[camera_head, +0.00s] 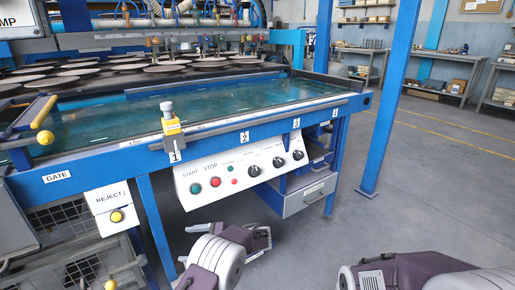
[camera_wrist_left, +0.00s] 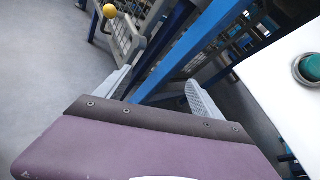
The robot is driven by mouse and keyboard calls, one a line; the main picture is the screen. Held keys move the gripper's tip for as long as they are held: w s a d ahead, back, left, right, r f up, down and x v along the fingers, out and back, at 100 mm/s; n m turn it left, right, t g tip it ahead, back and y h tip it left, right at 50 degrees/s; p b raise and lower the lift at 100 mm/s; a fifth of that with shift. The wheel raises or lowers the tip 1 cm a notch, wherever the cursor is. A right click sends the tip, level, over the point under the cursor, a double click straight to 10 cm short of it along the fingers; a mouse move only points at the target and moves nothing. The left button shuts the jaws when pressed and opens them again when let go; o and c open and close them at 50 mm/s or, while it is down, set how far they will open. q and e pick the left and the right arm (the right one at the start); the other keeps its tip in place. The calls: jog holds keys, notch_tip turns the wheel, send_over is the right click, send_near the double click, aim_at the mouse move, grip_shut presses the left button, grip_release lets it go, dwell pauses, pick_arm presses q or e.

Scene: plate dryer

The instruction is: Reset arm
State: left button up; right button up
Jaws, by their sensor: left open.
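My left gripper (camera_head: 187,246) is in front of the machine, below the white control panel (camera_head: 243,170). Its pale fingers stand apart in the left wrist view (camera_wrist_left: 160,92), with nothing between them. Behind them are blue frame legs (camera_wrist_left: 190,48) and a wire rack. The fingers look clear of the machine, though the exact distance is hard to tell. Purple and grey links of my right arm (camera_head: 405,270) show at the bottom right of the head view; its fingers are not visible.
The blue plate dryer table (camera_head: 215,137) carries several plates (camera_head: 88,64) at its back. A yellow-knobbed lever (camera_head: 42,138) and a REJECT box (camera_head: 112,208) are at left. A grey drawer (camera_head: 303,196) hangs under the table. A blue post (camera_head: 388,100) stands right; grey floor (camera_head: 440,170) is open beyond.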

pick_arm(q)
jog(key=s+a+r+n+g+h+p, duration=0.35)
jog(key=s+a+r, duration=0.3)
jog(key=r, duration=0.45)
jog(key=s+r+n+h+p, duration=0.2)
jog(key=s+n+h+p, duration=0.15)
jog(key=s, duration=0.55)
jog(key=s+d+f+n+t+h, duration=0.2)
jog(key=s+d+f+n+h, duration=0.3)
jog(key=s+d+n+h, duration=0.45)
notch_tip(320, 180, up, 38)
jog(key=d+y+p, duration=0.1)
jog(key=y+p, duration=0.1)
jog(key=p, duration=3.6)
jog(key=shift+m+p, duration=0.35)
jog(key=shift+m, duration=0.1)
pick_arm(e)
notch_tip(320, 180, up, 48)
pick_arm(q)
jog(key=shift+s, duration=0.1)
pick_arm(e)
jog(key=shift+s, duration=0.1)
